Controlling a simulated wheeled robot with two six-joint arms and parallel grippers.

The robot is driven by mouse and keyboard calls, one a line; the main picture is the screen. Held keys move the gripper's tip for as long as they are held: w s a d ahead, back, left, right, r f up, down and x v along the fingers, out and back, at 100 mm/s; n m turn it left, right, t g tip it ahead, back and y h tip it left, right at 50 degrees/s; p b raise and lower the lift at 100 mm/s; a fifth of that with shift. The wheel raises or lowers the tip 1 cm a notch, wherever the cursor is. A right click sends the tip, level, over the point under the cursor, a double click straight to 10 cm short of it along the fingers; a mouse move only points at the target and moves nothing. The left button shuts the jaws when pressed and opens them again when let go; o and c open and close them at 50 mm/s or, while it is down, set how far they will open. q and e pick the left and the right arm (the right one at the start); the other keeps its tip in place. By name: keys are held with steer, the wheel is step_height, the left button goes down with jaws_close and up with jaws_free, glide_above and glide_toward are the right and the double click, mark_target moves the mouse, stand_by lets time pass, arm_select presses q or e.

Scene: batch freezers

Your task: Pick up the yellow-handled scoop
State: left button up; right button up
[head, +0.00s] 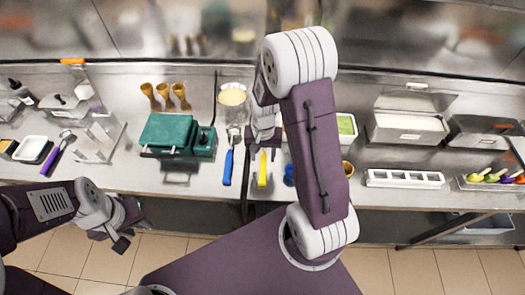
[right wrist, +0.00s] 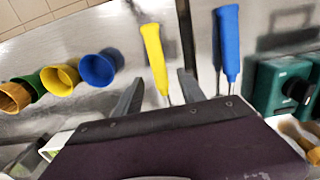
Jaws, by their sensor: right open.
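The yellow-handled scoop (head: 263,170) lies on the steel counter, its handle pointing to the front edge. Its yellow handle also shows in the right wrist view (right wrist: 156,55). My right gripper (right wrist: 158,92) is open, its two dark fingers on either side of the line of the scoop, near the lower end of the handle. No contact shows. The scoop's head is hidden behind my right gripper and wrist. In the head view my right gripper (head: 263,138) is over the scoop. My left gripper (head: 130,232) is empty, in front of the counter; its jaw gap is unclear.
A blue-handled scoop (head: 228,166) lies close to the left of the yellow one. Blue (right wrist: 98,68) and yellow (right wrist: 60,78) cups stand on the other side. A green machine (head: 168,134) and a white tray (head: 405,178) stand farther off along the counter.

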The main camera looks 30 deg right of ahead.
mark_target(263, 162)
step_height(263, 162, down, 4)
steer(key=shift+s+d+f+p, duration=0.1)
steer(key=shift+s+d+p, duration=0.05)
steer(key=shift+p, duration=0.3)
steer(key=shift+f, duration=0.45)
steer(key=shift+r, duration=0.1)
jaws_close()
